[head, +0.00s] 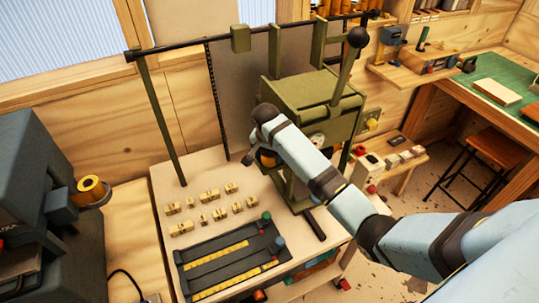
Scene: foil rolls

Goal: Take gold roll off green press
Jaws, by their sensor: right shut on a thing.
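The green press (308,92) stands on the pale worktable, with a lever topped by a black ball. My right arm reaches in from the right, across the press's front. My right gripper (254,158) is low at the press's left front, partly hidden by my own wrist. It is shut on the gold roll (267,160), of which only a small orange-gold part shows below the wrist. Whether the roll still touches its holder on the press is hidden. My left gripper is not in view.
Several small brass type blocks (232,188) and a dark tray (228,261) with yellow strips lie on the worktable. A green rail post (163,120) stands left of the press.

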